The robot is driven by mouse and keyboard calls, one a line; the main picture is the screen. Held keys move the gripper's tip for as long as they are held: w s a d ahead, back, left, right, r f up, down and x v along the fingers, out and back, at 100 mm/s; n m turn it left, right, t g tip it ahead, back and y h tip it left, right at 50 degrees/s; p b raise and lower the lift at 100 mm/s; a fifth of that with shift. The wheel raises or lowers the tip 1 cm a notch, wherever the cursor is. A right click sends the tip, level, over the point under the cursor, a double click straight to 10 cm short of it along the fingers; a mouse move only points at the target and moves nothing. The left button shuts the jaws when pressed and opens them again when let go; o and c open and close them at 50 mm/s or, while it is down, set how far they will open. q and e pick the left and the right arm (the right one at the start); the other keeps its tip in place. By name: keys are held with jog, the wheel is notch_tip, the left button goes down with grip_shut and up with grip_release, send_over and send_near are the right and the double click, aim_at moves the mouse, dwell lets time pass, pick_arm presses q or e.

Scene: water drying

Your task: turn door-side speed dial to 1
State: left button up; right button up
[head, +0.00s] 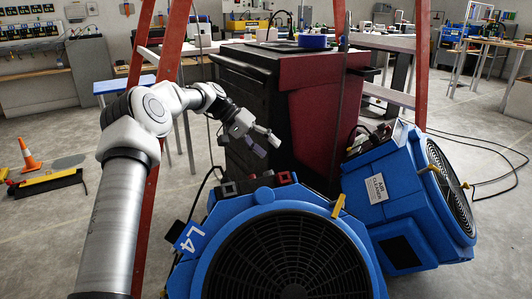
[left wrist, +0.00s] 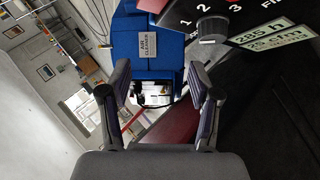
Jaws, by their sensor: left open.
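My left gripper (head: 267,144) is open and empty. In the head view it hangs above the back of the near blue machine (head: 195,270), which is marked L4. In the left wrist view, a grey dial knob (left wrist: 212,28) sits on a black panel (left wrist: 258,18) with the numbers 1, 2 and 3 printed above it. The knob lies beyond the right fingertip of my left gripper (left wrist: 159,72), not between the fingers. I cannot tell where the knob points, nor whether it is the door-side one. My right gripper is out of view.
A second blue machine (head: 402,205) labelled air cleaner stands at the right; it also shows in the left wrist view (left wrist: 140,25). A dark red and black cabinet (head: 315,125) stands behind, between red ladder legs (head: 172,45). Dark hoses and cables run nearby.

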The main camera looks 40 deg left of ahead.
pick_arm(q)
jog(key=d+n+g+y+p, duration=0.1)
jog(key=y, duration=0.1)
jog(key=s+d+f+n+g+y, duration=0.1)
jog(key=n+y, duration=0.1)
jog(key=d+f+n+g+y+p, duration=0.1)
jog(key=n, duration=0.1)
jog(key=shift+s+f+y+p, duration=0.15)
jog(key=shift+s+y+p, duration=0.1)
jog(key=shift+y+p, duration=0.15)
jog(key=shift+s+f+n+g+y, duration=0.15)
jog(key=shift+n+g+y, duration=0.25)
jog(key=shift+n+y, duration=0.4)
jog(key=shift+r+n+y+p, duration=0.2)
jog(key=shift+n+y+p, duration=0.2)
jog(key=shift+n+y, duration=0.3)
jog(key=shift+r+n+y, duration=0.35)
jog(key=shift+n+y, duration=0.05)
jog(key=shift+y, duration=0.5)
jog(key=shift+w+d+r+n+t+y, duration=0.15)
jog(key=shift+w+r+n+t+y, duration=0.2)
jog(key=shift+n+y, duration=0.2)
jog(key=b+x, duration=0.2)
jog(key=x, duration=0.6)
jog(key=c, duration=1.2)
